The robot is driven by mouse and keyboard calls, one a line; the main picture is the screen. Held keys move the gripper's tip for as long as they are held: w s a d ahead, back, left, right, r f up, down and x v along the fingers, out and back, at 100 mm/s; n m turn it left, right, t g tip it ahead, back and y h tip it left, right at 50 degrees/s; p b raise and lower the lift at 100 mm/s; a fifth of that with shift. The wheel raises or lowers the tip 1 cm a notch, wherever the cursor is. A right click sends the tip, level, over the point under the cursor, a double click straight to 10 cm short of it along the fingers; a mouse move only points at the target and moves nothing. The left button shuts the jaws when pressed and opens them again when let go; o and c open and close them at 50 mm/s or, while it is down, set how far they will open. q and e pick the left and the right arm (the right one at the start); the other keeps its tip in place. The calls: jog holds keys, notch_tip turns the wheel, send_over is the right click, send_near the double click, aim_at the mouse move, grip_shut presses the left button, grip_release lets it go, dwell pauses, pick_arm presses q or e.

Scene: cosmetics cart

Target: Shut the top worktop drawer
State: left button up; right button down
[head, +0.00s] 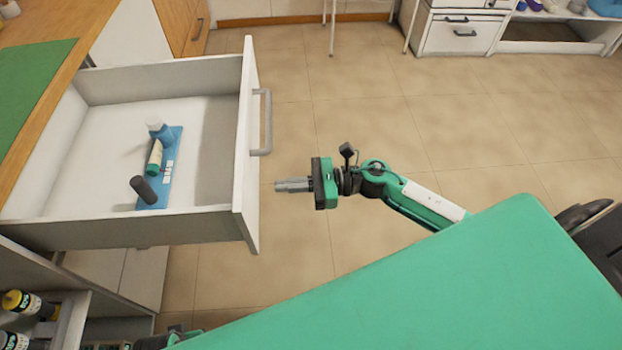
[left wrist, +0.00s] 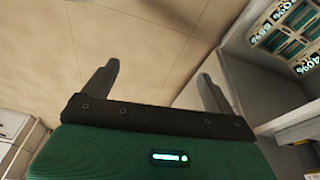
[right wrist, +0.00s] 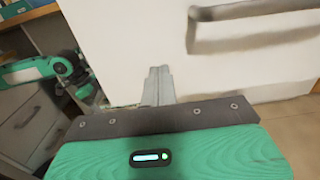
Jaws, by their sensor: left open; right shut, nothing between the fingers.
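The white top drawer (head: 248,190) stands pulled out of the worktop in the head view. A grey bar handle (head: 266,122) is on its front panel. My right gripper (head: 276,186) is shut and empty, pointing at the drawer front a little to its right and below the handle. In the right wrist view its closed fingers (right wrist: 159,84) lie before the white drawer front (right wrist: 140,40), with the handle (right wrist: 250,12) at upper right. I cannot tell whether they touch the panel. My left gripper (left wrist: 160,85) is open and empty in the left wrist view.
Inside the drawer lie a blue item (head: 172,160), a green-and-cream tube (head: 154,158) and a dark cylinder (head: 143,189). A lower shelf holds bottles with yellow and dark caps (head: 22,302) at lower left. The tiled floor (head: 330,90) right of the drawer is clear.

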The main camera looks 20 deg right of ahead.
aim_at(253, 188)
pick_arm(q)
jog(key=shift+s+f+p, duration=0.15)
jog(key=shift+f+p, duration=0.25)
jog(key=shift+f, duration=0.7)
pick_arm(e)
jog(key=shift+x, duration=2.2)
